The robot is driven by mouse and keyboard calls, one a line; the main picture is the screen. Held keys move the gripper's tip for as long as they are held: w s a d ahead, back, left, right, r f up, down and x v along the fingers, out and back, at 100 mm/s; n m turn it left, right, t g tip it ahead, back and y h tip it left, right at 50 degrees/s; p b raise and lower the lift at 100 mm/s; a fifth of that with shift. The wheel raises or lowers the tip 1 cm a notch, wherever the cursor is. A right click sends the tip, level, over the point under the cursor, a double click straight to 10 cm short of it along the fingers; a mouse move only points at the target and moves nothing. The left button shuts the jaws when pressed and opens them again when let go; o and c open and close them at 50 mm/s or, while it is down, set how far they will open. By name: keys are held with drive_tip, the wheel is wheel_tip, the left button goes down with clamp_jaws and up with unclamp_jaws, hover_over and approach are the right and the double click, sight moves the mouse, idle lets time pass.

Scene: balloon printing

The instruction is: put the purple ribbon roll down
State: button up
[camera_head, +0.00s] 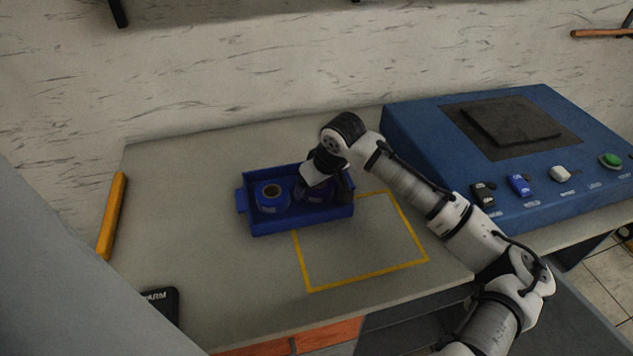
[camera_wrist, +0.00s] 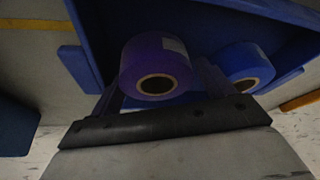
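The purple ribbon roll (camera_wrist: 157,68) is between the two fingers of my gripper (camera_wrist: 160,88) in the wrist view, with a finger close against each side. My gripper appears shut on it. In the head view my gripper (camera_head: 325,188) reaches down into the right part of the blue tray (camera_head: 300,222). The purple roll (camera_head: 308,191) shows there only partly, behind the gripper. Whether it rests on the tray floor cannot be told. A blue ribbon roll (camera_head: 271,197) stands in the tray's left part, and it also shows in the wrist view (camera_wrist: 246,66).
A yellow outlined rectangle (camera_head: 365,276) on the table (camera_head: 210,260) is empty in front of the tray. A blue machine (camera_head: 440,160) with several switches stands to the right. An orange-yellow bar (camera_head: 112,215) lies at the left edge.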

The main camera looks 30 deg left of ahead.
drive_tip(key=shift+r, duration=0.1)
drive_tip(key=shift+r, duration=0.2)
drive_tip(key=b+v, duration=0.1)
drive_tip(key=v, duration=1)
drive_tip(key=shift+d+r+b, duration=0.25)
drive_tip(key=shift+r+b, duration=0.1)
drive_tip(key=shift+s, duration=0.15)
